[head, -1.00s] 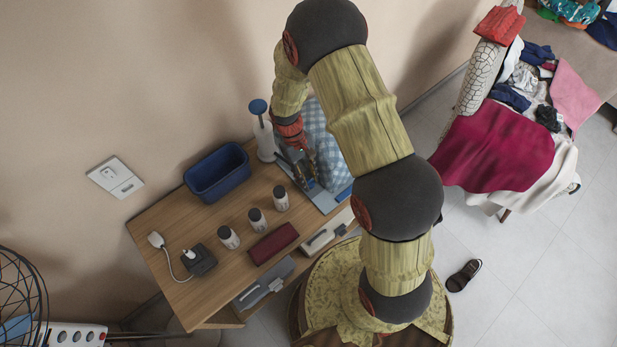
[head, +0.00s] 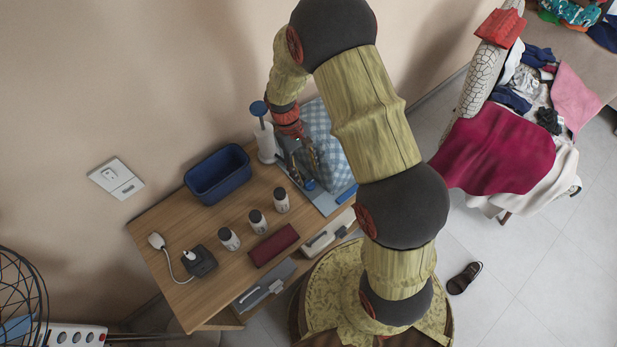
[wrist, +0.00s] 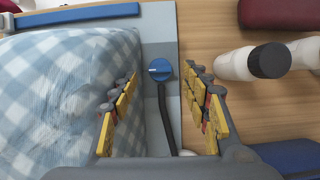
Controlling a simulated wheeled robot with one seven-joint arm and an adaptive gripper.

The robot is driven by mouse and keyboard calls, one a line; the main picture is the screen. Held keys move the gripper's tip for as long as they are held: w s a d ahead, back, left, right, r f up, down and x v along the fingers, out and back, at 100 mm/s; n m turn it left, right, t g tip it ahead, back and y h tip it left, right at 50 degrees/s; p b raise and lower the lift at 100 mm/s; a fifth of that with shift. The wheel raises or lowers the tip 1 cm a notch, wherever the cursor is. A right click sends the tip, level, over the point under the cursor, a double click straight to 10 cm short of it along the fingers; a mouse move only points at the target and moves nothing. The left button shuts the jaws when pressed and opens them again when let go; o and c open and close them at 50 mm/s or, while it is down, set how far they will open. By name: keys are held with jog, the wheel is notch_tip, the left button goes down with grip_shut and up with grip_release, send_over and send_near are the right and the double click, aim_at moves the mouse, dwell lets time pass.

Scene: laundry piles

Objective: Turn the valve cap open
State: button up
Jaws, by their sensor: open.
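The valve cap is a round blue knob (wrist: 160,69) with a small white mark on its face. It sits on a grey-blue board (wrist: 160,25), and a dark hose runs from it toward my gripper's palm in the wrist view. In the head view the blue cap (head: 309,185) shows just below my fingers. My gripper (wrist: 162,84) is open and empty. Its two yellow-padded fingers stand on either side of the cap in the picture, apart from it. I cannot tell the height between fingertips and cap.
A blue checkered pillow-like thing (wrist: 60,85) lies close beside my left finger in the wrist view. White bottles with dark caps (wrist: 268,61), a dark red case (head: 273,245) and a blue bin (head: 218,174) stand on the wooden table (head: 165,222). A paper-roll holder (head: 266,140) stands behind my gripper.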

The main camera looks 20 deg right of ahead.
jog(key=v, duration=0.7)
jog(key=shift+r, duration=0.2)
jog(key=shift+w, duration=0.1)
jog(key=s+r+m+t+b, duration=0.1)
jog(key=s+r+t+b, duration=0.1)
jog(key=s+r+t, duration=0.3)
jog(key=s+d+r+m+t+y+b, duration=0.1)
jog(key=s+r+t, duration=0.3)
jog(key=s+r, duration=0.9)
notch_tip(320, 180, up, 8)
jog(key=shift+s+f+m+t+b, duration=0.15)
jog(key=shift+s+m+t+b, duration=0.25)
jog(key=shift+m, duration=0.3)
